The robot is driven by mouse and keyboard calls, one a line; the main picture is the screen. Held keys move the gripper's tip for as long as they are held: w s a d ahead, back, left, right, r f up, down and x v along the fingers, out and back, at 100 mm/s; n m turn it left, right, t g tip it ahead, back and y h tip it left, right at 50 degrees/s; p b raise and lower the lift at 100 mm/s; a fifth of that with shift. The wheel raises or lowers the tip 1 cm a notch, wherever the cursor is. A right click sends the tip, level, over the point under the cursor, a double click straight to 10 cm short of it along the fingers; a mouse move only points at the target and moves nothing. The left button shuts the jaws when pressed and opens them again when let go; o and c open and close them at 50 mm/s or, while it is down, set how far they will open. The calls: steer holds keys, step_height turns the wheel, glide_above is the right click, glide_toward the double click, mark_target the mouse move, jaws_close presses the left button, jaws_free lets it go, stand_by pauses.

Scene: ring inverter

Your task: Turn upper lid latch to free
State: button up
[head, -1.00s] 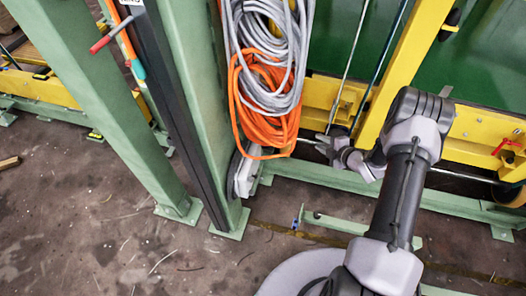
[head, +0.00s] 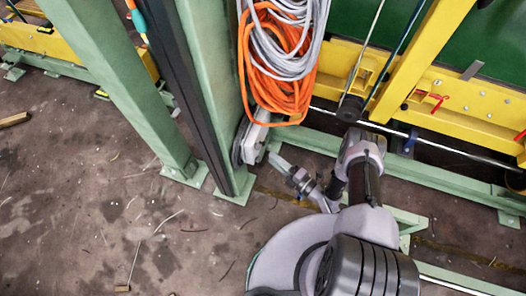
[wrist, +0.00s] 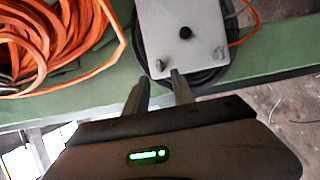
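I cannot tell for sure which is the upper one. My gripper (wrist: 158,80) is open and empty, its two fingers apart. The left latch lies just beyond the gap between the fingertips; contact cannot be judged. In the head view the box (head: 256,138) shows edge-on beside the green post, with my gripper (head: 274,158) close to its right.
Orange cable (head: 270,70) and grey cable (head: 292,45) hang above the box. A green post (head: 212,90) stands to its left. A green floor beam (head: 440,183) and yellow frame (head: 455,110) run to the right. The floor at left is mostly clear.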

mark_target(257, 146)
steer(key=b+x, duration=0.1)
steer(key=x, duration=0.5)
steer(key=shift+w, duration=0.2)
steer(key=shift+a, duration=0.1)
steer(key=shift+c, duration=0.4)
jaws_close()
